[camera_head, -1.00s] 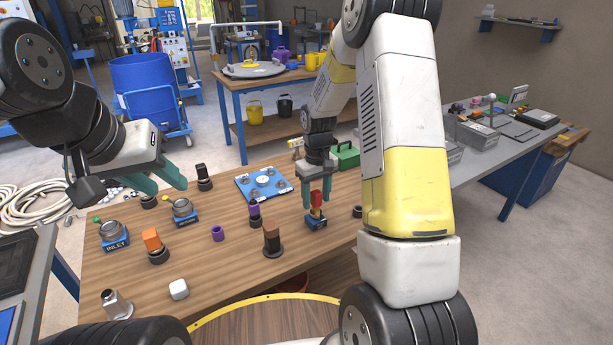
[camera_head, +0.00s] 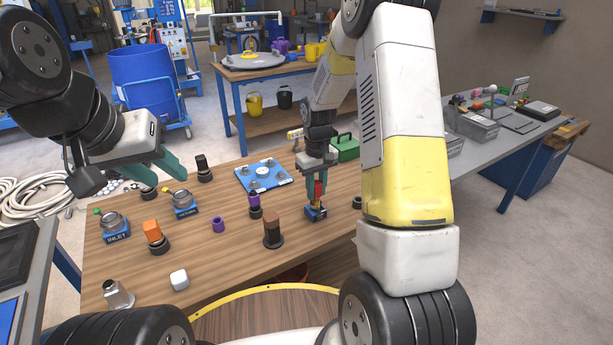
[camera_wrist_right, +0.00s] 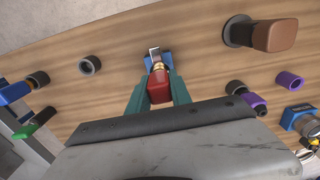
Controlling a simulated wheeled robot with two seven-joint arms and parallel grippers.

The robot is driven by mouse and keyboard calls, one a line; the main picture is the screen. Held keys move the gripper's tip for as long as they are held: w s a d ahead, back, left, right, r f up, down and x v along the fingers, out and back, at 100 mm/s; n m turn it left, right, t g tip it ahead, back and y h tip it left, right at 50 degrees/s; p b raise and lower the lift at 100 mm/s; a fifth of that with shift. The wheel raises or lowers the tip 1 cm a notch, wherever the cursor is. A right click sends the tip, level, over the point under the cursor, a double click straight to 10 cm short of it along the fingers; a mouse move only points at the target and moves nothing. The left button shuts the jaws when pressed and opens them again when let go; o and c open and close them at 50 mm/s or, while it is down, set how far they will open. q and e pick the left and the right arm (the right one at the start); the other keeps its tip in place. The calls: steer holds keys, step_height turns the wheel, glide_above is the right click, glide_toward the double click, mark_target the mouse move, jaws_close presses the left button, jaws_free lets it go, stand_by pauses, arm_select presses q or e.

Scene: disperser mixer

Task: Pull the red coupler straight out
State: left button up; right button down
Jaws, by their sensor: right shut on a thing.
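The red coupler (camera_head: 318,190) stands upright at a small blue base (camera_head: 315,213) on the wooden table. It also shows in the right wrist view (camera_wrist_right: 159,88), with a brass and metal fitting (camera_wrist_right: 156,62) at its far end by the blue base. My right gripper (camera_head: 316,187) comes from above with its teal fingers on both sides of the coupler, shut on it. In the right wrist view the fingers (camera_wrist_right: 157,90) flank the red body. My left gripper (camera_head: 172,175) is open and empty above the table's left side.
An orange coupler (camera_head: 153,231), a brown one (camera_head: 272,230) and a purple one (camera_head: 254,203) stand nearby on the table. A blue plate (camera_head: 263,175) lies behind. A green box (camera_head: 346,147) and a dark ring (camera_head: 357,202) are to the right. A white cube (camera_head: 179,279) lies in front.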

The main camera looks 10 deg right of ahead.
steer(key=shift+r, duration=0.15)
steer(key=shift+r, duration=2.85)
steer(key=shift+r, duration=0.1)
steer(key=shift+r, duration=1.95)
